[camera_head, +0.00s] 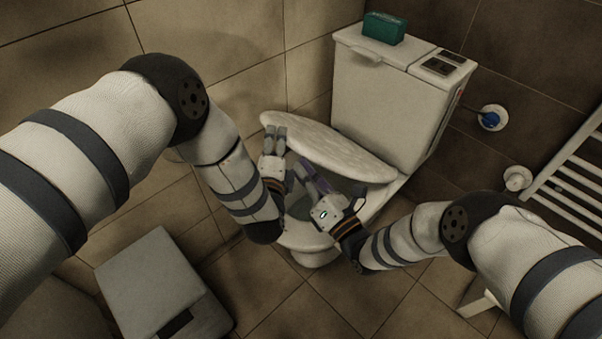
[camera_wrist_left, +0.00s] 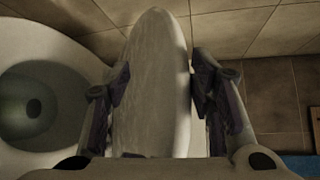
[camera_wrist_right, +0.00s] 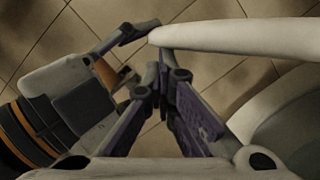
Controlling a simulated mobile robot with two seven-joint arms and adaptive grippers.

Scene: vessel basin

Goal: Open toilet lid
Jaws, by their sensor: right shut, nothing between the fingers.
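The pale toilet lid (camera_head: 330,148) is raised at a slant over the bowl in the head view, with the seat ring and bowl (camera_wrist_left: 40,105) exposed beneath. My left gripper (camera_head: 274,133) is at the lid's free left end. In the left wrist view its spread fingers (camera_wrist_left: 160,85) stand on either side of the lid (camera_wrist_left: 155,60); firm contact is unclear. My right gripper (camera_head: 306,172) is below the lid, over the bowl. In the right wrist view its fingertips (camera_wrist_right: 165,80) are together and empty, below the lid's edge (camera_wrist_right: 240,36).
The cistern (camera_head: 385,95) stands behind the lid, with a green box (camera_head: 384,28) on top. A white rail rack (camera_head: 575,165) is on the right wall. A pale bin (camera_head: 150,275) stands at lower left. The two grippers are close together.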

